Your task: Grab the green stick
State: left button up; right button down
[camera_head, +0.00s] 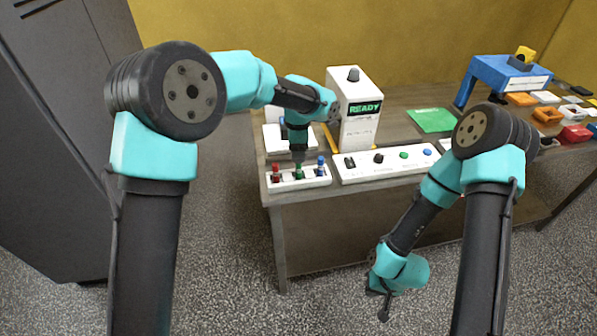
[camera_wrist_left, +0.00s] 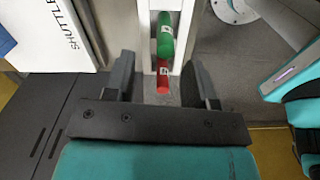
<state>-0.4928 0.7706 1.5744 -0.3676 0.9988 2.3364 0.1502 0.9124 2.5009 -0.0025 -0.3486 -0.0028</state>
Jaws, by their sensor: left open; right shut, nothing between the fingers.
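The green stick (camera_head: 298,172) stands in a small white rack (camera_head: 300,183), between a red stick (camera_head: 276,173) and a blue stick (camera_head: 321,168). My left gripper (camera_head: 299,157) is directly above the green stick, pointing down. In the left wrist view, the open fingers (camera_wrist_left: 160,65) are on either side of the line of sticks. The green stick (camera_wrist_left: 165,38) and the red stick (camera_wrist_left: 163,74) show there; the blue stick does not. I cannot tell whether a finger touches the green stick. My right gripper (camera_head: 384,303) is shut and empty, low in front of the table.
A white panel (camera_head: 385,167) with several coloured knobs lies right of the rack. A white machine with a READY display (camera_head: 365,108) stands behind. A green sheet (camera_head: 431,120) and a blue stand (camera_head: 510,72) are farther right. A grey cabinet (camera_head: 62,130) is at left.

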pick_arm(q)
jog(key=shift+s+d+f, duration=0.1)
jog(key=shift+s+f, duration=0.05)
jog(key=shift+f, duration=1.2)
jog(key=shift+s+f, duration=0.15)
jog(key=shift+f, duration=1.15)
grip_shut()
jog(key=shift+r, duration=0.1)
jog(key=shift+r, duration=1.65)
jog(key=shift+s+r, duration=0.15)
jog(key=shift+s, duration=0.15)
jog(key=s+r, duration=0.1)
jog(key=s, duration=1.4)
jog(key=shift+s+r, duration=0.15)
jog(key=shift+s, duration=0.05)
